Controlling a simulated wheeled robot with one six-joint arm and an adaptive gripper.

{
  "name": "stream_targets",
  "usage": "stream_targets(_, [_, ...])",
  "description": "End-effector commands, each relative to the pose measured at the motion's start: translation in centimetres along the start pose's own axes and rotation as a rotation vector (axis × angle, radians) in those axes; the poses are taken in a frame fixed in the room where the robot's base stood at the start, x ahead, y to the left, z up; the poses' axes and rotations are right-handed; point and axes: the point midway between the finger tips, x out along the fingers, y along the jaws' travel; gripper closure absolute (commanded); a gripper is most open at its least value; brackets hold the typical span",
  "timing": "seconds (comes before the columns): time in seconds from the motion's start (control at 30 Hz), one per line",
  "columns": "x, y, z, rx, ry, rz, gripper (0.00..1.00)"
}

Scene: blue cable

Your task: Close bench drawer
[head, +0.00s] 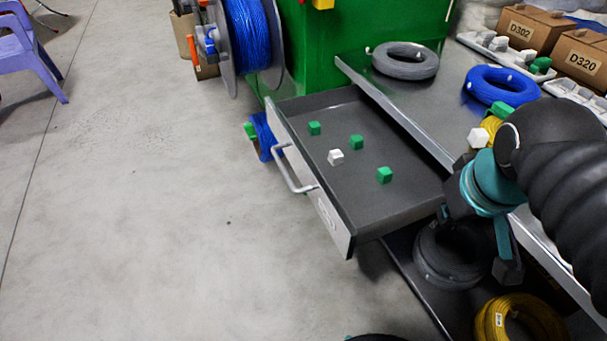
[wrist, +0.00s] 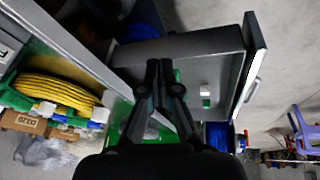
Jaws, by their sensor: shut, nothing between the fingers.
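The grey bench drawer (head: 335,110) is pulled out from the bench, its front panel (head: 335,222) and silver handle (head: 290,178) facing left in the head view. It holds three green blocks (head: 384,175) and a white block (head: 335,157). In the wrist view the drawer (wrist: 215,42) lies beyond the fingers, with its front panel (wrist: 256,50) to the right. My gripper (head: 448,205) is at the drawer's right end in the head view, partly hidden by my wrist. The wrist view shows its fingers (wrist: 160,64) shut and empty; I cannot tell whether they touch the drawer.
The bench top (head: 445,95) carries a grey coil (head: 405,58), a blue cable coil (head: 503,85) and boxes (head: 530,28). A blue cable spool (head: 247,35) stands behind the drawer. A yellow coil (head: 520,320) is below. The floor (head: 150,200) left of the drawer is clear.

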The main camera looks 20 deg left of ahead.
Motion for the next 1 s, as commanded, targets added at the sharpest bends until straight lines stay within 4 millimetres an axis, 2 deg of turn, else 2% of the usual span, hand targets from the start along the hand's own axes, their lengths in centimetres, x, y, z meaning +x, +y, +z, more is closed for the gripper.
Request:
stream_targets(0.1, [0.1, -2.4, -3.4, -0.293, -0.065, -0.027, 1.0])
stream_targets(0.27, [-0.2, -6.3, -7.4, -0.672, -0.143, -0.052, 1.0])
stream_targets(0.37, [-0.3, -9.3, -9.6, -0.905, -0.189, -0.064, 1.0])
stream_targets(0.5, [-0.4, -14.3, -12.2, -1.227, -0.252, -0.077, 1.0])
stream_targets(0.7, [-0.6, -21.9, -14.3, -1.635, -0.336, -0.083, 1.0])
stream_targets(0.8, [-0.9, -24.7, -14.6, -1.774, -0.368, -0.084, 1.0])
stream_targets(0.9, [-1.1, -26.4, -14.7, -1.858, -0.389, -0.082, 1.0])
stream_targets(1.0, [-1.1, -27.1, -14.7, -1.895, -0.398, -0.082, 1.0])
